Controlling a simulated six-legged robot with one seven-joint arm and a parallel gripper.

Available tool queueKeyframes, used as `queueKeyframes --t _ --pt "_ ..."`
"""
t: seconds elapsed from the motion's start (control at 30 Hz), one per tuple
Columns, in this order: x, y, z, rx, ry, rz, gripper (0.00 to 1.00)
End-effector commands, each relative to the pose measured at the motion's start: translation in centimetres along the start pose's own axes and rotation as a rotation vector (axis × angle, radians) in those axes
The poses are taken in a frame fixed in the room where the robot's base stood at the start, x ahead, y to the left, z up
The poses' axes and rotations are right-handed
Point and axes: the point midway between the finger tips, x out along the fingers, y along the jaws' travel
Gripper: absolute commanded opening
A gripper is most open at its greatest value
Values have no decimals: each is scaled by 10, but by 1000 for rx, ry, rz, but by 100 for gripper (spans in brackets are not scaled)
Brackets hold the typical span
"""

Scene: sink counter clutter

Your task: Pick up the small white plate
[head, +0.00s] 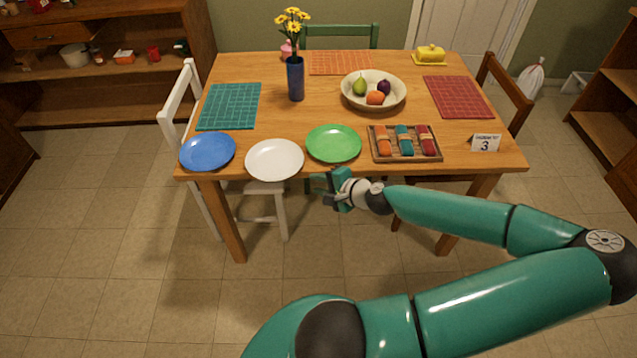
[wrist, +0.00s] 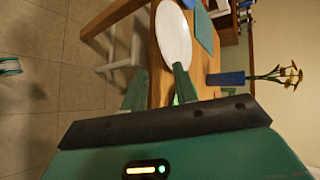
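The small white plate (head: 274,160) lies flat near the front edge of the wooden table, between a blue plate and a green plate. It also shows in the wrist view (wrist: 173,38), beyond my fingertips. My gripper (head: 322,187) is in front of the table's front edge, below the green plate and to the right of the white plate. In the wrist view my gripper (wrist: 160,84) has its two green fingers apart with nothing between them. It is apart from the white plate.
The blue plate (head: 208,151) and green plate (head: 334,144) flank the white plate closely. A tray of rolled napkins (head: 405,156), a number card (head: 485,143), a fruit bowl (head: 373,104) and a vase of flowers (head: 295,78) stand on the table. A white chair (head: 180,107) is at the left.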

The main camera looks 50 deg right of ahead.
Motion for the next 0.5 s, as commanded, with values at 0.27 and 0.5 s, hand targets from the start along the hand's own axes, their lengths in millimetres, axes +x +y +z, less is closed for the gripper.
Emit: queueKeyframes --t 0.27,0.5 --pt "22 0 0 -2 -4 2 29" --pt "60 0 -1 -2 -5 2 29"
